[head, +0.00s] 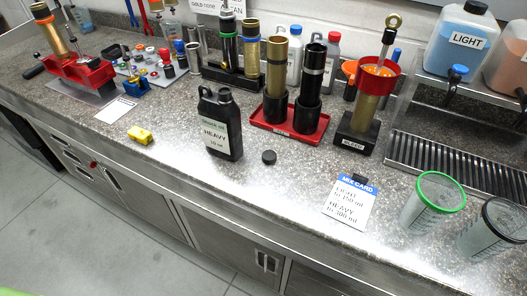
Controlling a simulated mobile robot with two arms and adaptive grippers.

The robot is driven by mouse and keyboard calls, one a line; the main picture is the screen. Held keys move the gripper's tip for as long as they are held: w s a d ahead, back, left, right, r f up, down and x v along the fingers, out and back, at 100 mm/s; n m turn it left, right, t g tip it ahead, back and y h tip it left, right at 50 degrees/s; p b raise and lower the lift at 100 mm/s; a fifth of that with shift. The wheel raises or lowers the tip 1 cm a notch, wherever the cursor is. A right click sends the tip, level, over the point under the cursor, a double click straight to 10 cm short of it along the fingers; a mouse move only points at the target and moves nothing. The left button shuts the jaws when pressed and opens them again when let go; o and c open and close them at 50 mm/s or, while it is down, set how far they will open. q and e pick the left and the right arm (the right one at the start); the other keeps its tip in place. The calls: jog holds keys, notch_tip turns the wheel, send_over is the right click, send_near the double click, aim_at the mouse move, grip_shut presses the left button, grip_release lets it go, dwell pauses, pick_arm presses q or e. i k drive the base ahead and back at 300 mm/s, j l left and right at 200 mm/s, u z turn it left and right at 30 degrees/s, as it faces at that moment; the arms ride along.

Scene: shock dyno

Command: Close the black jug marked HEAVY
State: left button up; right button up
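The black jug (221,128) with a white label reading HEAVY stands upright on the speckled counter, near the middle of the head view. Its neck (206,91) is at the upper left of the jug, and its handle is at the upper right. A small round black cap (269,157) lies on the counter just right of the jug's base, apart from it. The neck looks uncapped, but it is small in the picture. Neither of my grippers is in view.
A red tray (290,134) with tall cylinders stands right of the jug and behind the cap. A mix card (350,202) and two clear cups (432,203) are at the right. The counter before the jug is clear.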

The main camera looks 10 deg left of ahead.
aim_at(219, 114)
jog(key=k+l+z, duration=0.5)
jog(key=k+l, duration=0.25)
